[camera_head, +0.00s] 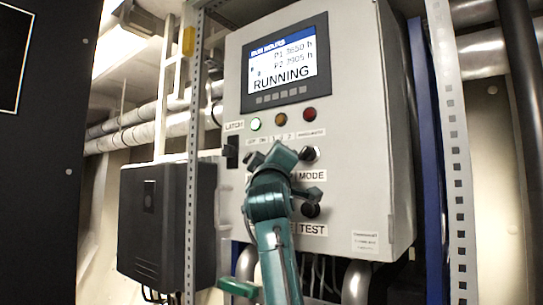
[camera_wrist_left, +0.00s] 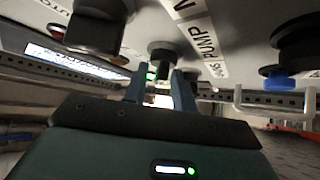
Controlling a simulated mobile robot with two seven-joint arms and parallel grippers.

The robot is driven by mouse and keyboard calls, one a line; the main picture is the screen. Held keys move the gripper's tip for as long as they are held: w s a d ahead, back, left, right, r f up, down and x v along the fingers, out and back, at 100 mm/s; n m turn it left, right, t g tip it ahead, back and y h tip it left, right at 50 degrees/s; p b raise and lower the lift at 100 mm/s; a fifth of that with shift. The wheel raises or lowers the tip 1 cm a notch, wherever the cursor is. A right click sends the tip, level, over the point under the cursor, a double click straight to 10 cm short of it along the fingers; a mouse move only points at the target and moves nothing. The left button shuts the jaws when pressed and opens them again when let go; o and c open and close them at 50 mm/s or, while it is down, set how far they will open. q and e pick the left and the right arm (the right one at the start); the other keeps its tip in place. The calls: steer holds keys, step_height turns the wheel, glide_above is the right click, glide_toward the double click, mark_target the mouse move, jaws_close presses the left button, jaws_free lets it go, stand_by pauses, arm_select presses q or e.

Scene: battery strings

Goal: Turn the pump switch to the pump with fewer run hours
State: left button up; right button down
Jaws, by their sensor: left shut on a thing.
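The grey control cabinet (camera_head: 350,120) carries a screen (camera_head: 286,62) headed RUN HOURS. It reads P1 3650 h, a P2 value ending in 905 h whose first digit is unclear, and RUNNING. My left gripper (camera_head: 280,158) is up against the panel's switch area and hides the switch in front of it in the head view. In the left wrist view, the fingers of this gripper (camera_wrist_left: 160,92) are shut on a small dark knob, the pump switch (camera_wrist_left: 160,50), beside a label reading PUMP (camera_wrist_left: 205,38). The switch's pointing direction cannot be told. My right gripper is not in view.
Green, amber and red lamps (camera_head: 282,119) sit under the screen; the green one looks lit. Dark knobs stand near the MODE label (camera_head: 312,176) and the TEST label (camera_head: 312,230). A perforated post (camera_head: 194,170) and a black box (camera_head: 165,215) are at left.

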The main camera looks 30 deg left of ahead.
arm_select(q)
steer(key=o, duration=0.6)
steer(key=shift+w, duration=0.1)
